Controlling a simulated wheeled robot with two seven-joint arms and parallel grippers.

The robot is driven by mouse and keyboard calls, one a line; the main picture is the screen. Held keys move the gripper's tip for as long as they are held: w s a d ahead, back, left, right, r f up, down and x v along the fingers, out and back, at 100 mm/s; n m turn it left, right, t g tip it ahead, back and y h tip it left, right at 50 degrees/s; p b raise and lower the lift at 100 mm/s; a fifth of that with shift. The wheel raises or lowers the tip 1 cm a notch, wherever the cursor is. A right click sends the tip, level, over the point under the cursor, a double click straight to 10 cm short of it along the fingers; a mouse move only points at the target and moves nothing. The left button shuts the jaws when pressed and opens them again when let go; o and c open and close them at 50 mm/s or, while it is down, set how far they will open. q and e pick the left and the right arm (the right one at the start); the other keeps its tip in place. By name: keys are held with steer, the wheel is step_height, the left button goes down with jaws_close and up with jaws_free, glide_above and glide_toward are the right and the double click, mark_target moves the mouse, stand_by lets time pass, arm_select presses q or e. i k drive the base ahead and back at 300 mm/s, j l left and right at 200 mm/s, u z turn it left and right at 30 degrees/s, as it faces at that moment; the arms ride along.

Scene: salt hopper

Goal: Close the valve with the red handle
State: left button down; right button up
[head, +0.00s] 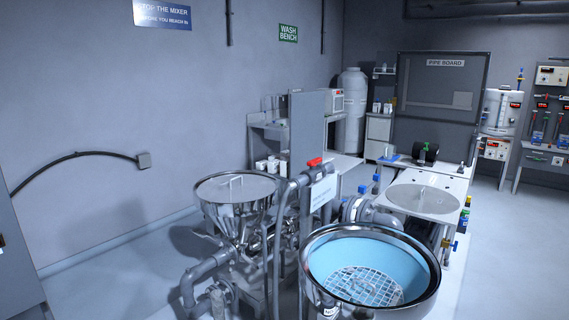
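The red handle (314,162) sits on top of grey pipework in the middle of the head view, between the lidded steel hopper (238,215) and a white sign plate (323,192). The handle looks small and lies roughly along the short pipe below it. The valve body under it is partly hidden by the sign and pipes, and I cannot tell from here whether it is open or closed. Neither of my grippers shows in the head view.
An open steel bowl with a blue inside (325,257) and a wire grid stands in front. Blue handles (376,177) sit on pipework right of the red one. A round lid (423,199) lies on the bench behind. Open floor (525,255) shows at right.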

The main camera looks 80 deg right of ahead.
mark_target(313, 162)
steer(key=i+z, duration=0.9)
steer(key=i+j+z, duration=0.25)
steer(key=z, duration=0.15)
steer(key=i+z, duration=0.2)
steer(key=z, duration=0.2)
steer(key=i+z, duration=0.2)
steer(key=z, duration=0.25)
steer(key=i+z, duration=0.2)
steer(key=z, duration=0.2)
steer(key=i+j+z, duration=0.15)
steer(key=z, duration=0.25)
steer(key=i+j+z, duration=0.15)
steer(key=z, duration=0.3)
steer(key=j+z, duration=0.4)
steer(key=i+j+z, duration=0.2)
steer(key=z, duration=0.15)
steer(key=i+j+z, duration=0.15)
steer(key=j+z, duration=0.2)
steer(key=i+j+z, duration=0.15)
steer(key=j+z, duration=0.5)
steer(key=j, duration=0.2)
